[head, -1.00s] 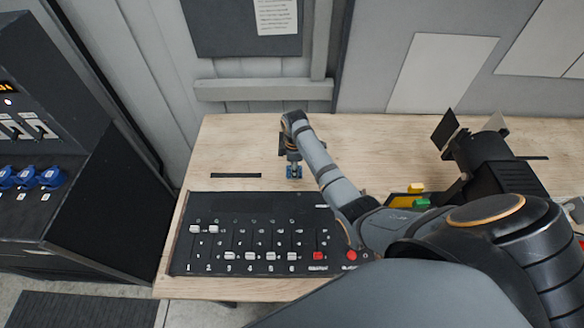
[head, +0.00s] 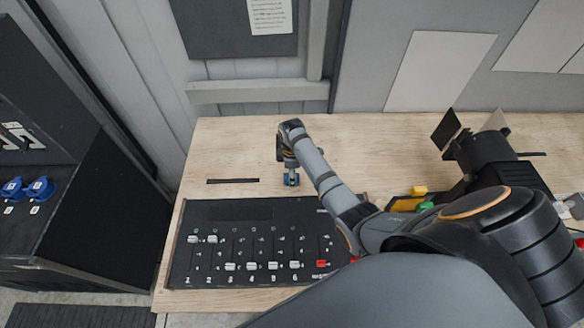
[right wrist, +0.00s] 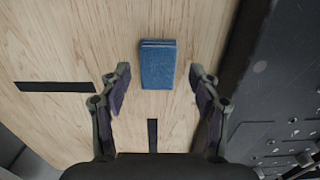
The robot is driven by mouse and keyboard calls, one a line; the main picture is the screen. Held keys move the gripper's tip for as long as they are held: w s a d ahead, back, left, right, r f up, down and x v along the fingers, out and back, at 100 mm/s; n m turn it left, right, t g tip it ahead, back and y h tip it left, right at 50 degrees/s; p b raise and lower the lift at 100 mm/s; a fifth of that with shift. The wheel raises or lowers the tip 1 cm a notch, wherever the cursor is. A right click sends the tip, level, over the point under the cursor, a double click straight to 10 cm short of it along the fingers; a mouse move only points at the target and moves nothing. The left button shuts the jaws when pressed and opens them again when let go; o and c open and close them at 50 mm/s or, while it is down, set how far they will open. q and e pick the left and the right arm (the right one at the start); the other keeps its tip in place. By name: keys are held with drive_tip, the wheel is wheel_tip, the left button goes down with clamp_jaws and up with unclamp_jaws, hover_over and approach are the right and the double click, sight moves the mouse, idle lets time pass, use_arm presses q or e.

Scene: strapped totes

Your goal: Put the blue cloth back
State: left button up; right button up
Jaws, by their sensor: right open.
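The blue cloth (right wrist: 158,65) is a small folded rectangle lying flat on the wooden table. It shows partly in the head view (head: 291,180), below my right gripper (head: 291,172). In the right wrist view my right gripper (right wrist: 160,80) is open, with one finger on each side of the cloth's lower part in the picture and a gap on both sides. Nothing is held. My left gripper is not in view.
A black fader console (head: 250,215) lies in front of the cloth. Black tape strips (head: 233,181) mark the table. A black lamp (head: 490,160) and yellow and green blocks (head: 420,191) stand to the right. Clear table lies behind the cloth.

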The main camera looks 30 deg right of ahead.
wheel_tip(320, 180, up, 4)
drive_tip(key=shift+r+b, duration=0.1)
drive_tip(key=shift+b, duration=0.3)
use_arm(q)
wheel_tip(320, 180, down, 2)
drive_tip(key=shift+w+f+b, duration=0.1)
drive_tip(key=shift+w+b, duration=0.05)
drive_tip(key=shift+b, duration=0.4)
use_arm(e)
wheel_tip(320, 180, up, 7)
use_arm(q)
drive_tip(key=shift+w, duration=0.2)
use_arm(e)
drive_tip(key=shift+s, duration=0.1)
drive_tip(key=shift+f, duration=0.2)
